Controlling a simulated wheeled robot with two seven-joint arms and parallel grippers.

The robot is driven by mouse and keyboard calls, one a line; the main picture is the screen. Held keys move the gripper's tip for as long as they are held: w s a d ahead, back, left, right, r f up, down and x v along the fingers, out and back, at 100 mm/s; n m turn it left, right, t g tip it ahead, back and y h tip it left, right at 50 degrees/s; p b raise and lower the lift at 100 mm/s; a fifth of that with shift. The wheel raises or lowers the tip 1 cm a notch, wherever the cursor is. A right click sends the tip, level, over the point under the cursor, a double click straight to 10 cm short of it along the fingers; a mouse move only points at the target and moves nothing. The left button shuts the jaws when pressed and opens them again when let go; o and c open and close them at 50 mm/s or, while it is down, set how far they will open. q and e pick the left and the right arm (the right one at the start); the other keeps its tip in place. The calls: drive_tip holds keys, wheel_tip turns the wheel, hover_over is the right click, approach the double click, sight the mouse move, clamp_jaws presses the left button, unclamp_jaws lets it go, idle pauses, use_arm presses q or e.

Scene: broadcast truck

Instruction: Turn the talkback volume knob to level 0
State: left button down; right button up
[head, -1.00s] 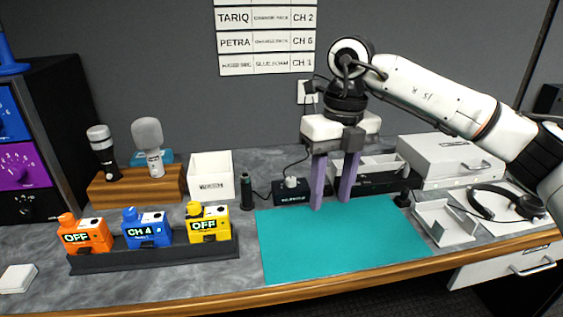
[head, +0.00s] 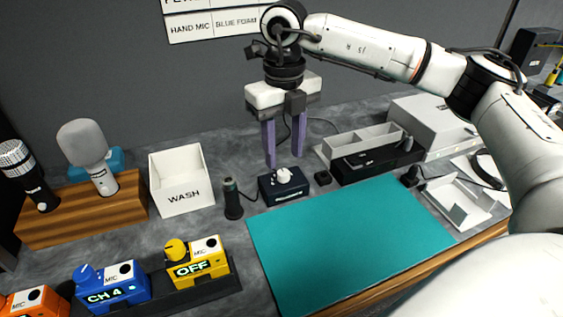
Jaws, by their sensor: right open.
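A small dark box (head: 272,191) with a white knob (head: 284,175) on top stands on the grey counter, just behind the teal mat. I cannot read the box's label or the knob's level. My right gripper (head: 284,166) points down with two purple fingers. It is open, with the fingers apart on either side of the knob as seen from here. I cannot tell whether they touch it. My left gripper is not in view.
A white WASH bin (head: 182,207) and a dark cylinder (head: 233,202) stand left of the box. A dark tray (head: 375,165) is to the right. Mic packs, including a yellow one (head: 197,263), sit front left. The teal mat (head: 345,240) is bare.

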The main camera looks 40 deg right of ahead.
sight(283, 172)
drive_tip(key=shift+f, duration=2.4)
clamp_jaws()
